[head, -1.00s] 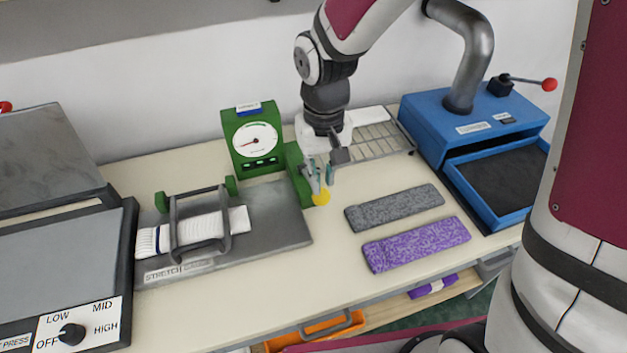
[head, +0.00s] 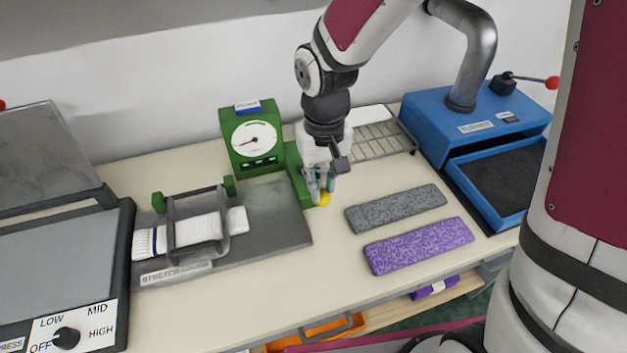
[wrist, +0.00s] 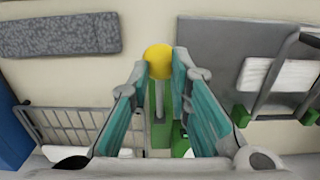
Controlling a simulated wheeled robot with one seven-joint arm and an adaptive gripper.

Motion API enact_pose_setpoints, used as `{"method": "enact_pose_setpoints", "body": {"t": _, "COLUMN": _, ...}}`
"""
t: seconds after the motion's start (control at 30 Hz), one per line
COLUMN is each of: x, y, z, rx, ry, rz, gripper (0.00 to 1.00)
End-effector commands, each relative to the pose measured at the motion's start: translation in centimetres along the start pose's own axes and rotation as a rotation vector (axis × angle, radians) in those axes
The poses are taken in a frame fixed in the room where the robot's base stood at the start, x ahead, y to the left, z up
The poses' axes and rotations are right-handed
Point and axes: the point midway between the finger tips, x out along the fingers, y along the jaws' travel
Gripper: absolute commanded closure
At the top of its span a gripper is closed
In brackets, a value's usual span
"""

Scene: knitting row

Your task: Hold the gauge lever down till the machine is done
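The green stretch gauge (head: 249,128) stands on the table with a white round dial. A white sock (head: 195,236) lies on its grey base plate (head: 275,215) under a grey frame. The gauge lever's yellow knob (head: 323,199) is low at the right side of the gauge. My gripper (head: 322,188) is right above the knob, pointing down. In the wrist view the yellow knob (wrist: 159,61) sits between or just beyond the two teal fingertips, which are apart. I cannot tell whether they touch it.
A grey knitted piece (head: 396,209) and a purple one (head: 419,246) lie to the right. A wire rack (head: 378,141) is behind my gripper. A blue machine (head: 475,125) with an open tray stands at the back right. A press (head: 60,255) is at the left.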

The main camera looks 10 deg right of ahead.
Motion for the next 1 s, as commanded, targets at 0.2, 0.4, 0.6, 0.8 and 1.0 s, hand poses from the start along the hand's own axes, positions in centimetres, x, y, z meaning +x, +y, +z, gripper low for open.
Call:
{"method": "enact_pose_setpoints", "body": {"t": 0.2, "x": 0.9, "y": 0.0, "z": 0.0, "rx": -0.001, "ry": -0.001, "rz": 0.0, "gripper": 0.82}}
{"method": "enact_pose_setpoints", "body": {"t": 0.4, "x": 1.6, "y": 0.0, "z": -0.1, "rx": -0.001, "ry": 0.0, "rz": 0.0, "gripper": 0.82}}
{"method": "enact_pose_setpoints", "body": {"t": 0.6, "x": 1.9, "y": 0.0, "z": 0.0, "rx": -0.001, "ry": 0.001, "rz": 0.0, "gripper": 0.82}}
{"method": "enact_pose_setpoints", "body": {"t": 0.8, "x": 2.6, "y": 0.0, "z": 0.1, "rx": -0.001, "ry": -0.001, "rz": 0.0, "gripper": 0.82}}
{"method": "enact_pose_setpoints", "body": {"t": 1.0, "x": 3.3, "y": 0.0, "z": 0.2, "rx": -0.001, "ry": 0.0, "rz": 0.0, "gripper": 0.82}}
